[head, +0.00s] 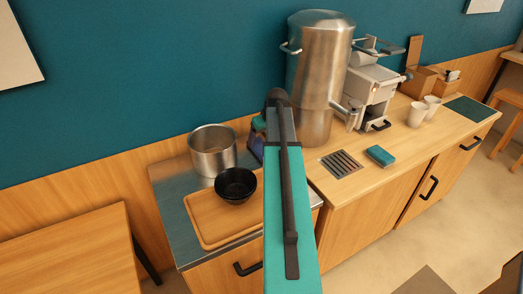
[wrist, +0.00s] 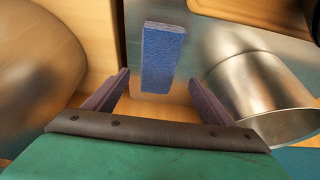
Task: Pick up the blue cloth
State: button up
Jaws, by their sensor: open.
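The blue cloth (wrist: 162,62) is a narrow blue rectangle with a paler strip at its far end, seen in the middle of the wrist view. It lies ahead of my gripper (wrist: 161,82), between the lines of its two fingers. The fingers are apart and nothing is held. I cannot tell how far the tips are above the cloth. In the head view my arm covers most of my gripper (head: 257,147), and I cannot make out the cloth there.
A steel pot (head: 213,152) stands left of my gripper and a tall metal urn (head: 316,75) to the right. A black bowl (head: 235,184) sits on a wooden tray (head: 205,222). A teal sponge-like block (head: 380,155) lies beside a drain grate (head: 340,164).

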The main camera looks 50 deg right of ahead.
aim_at(261, 147)
jog(key=shift+f, duration=0.1)
jog(key=shift+p+x, duration=0.95)
jog(key=shift+x, duration=1.6)
jog(key=shift+s, duration=0.2)
jog(key=shift+c, duration=0.3)
jog(key=shift+p, duration=0.3)
jog(key=c, duration=1.1)
